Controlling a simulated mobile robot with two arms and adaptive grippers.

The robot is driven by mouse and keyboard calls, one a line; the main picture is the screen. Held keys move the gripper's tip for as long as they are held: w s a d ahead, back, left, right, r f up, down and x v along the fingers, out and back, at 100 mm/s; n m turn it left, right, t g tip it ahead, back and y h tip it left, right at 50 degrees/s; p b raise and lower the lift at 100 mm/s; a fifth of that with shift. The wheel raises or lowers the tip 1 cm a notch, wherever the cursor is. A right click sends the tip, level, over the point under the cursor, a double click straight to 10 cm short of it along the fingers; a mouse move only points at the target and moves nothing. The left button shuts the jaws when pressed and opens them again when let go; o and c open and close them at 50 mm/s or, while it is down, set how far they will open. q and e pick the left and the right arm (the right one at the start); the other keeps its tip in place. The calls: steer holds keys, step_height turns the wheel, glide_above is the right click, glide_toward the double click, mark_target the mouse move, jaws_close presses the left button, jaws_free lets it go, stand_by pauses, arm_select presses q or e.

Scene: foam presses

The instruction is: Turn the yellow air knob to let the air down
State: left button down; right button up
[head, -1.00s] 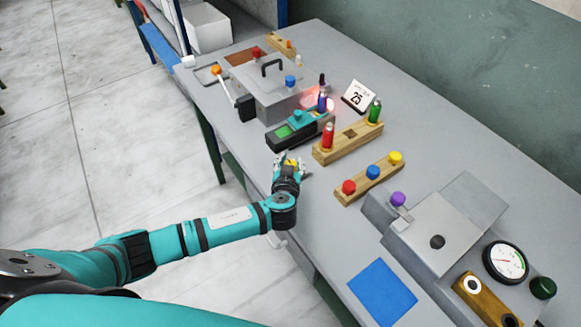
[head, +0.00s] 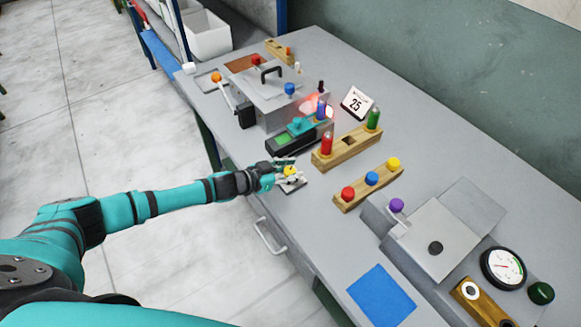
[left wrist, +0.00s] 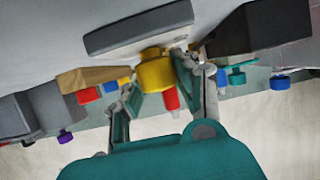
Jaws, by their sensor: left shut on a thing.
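The yellow air knob (head: 290,171) stands on a small grey plate (head: 296,187) near the front edge of the bench. My left gripper (head: 285,176) is shut on it, reaching in from the left. In the left wrist view the yellow knob (left wrist: 155,72) sits between the two fingers (left wrist: 163,90), its grey plate (left wrist: 138,27) behind it. The fingers hide part of the knob's sides in the head view. A round dial gauge (head: 503,267) with a needle stands at the right; its reading is too small to tell. My right gripper is not in view.
A wooden block holds red, blue and yellow (head: 394,163) knobs just right of the gripper. Behind it stand a wooden rack (head: 352,148) with red and green bottles and a dark device with a green screen (head: 283,144). The front bench strip towards the blue mat (head: 381,296) is clear.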

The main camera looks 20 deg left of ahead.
arm_select(q)
steer(key=shift+w+a+m+g+h, duration=0.2)
steer(key=shift+m+g+h, duration=0.4)
steer(key=shift+m+h, duration=0.25)
steer(key=shift+d+f+m+g+h+b, duration=0.15)
steer(key=shift+m+g+h+b, duration=0.45)
steer(key=shift+m+g, duration=0.3)
steer(key=shift+s+m+g+h+b, duration=0.15)
steer(key=shift+m+g+h+b, duration=0.5)
steer(key=shift+m+g+b, duration=0.5)
steer(key=shift+m+g, duration=0.4)
steer(key=shift+g, duration=0.05)
steer(key=shift+b, duration=0.3)
steer(key=shift+s+d, duration=0.1)
steer(key=c, duration=0.9)
jaws_free()
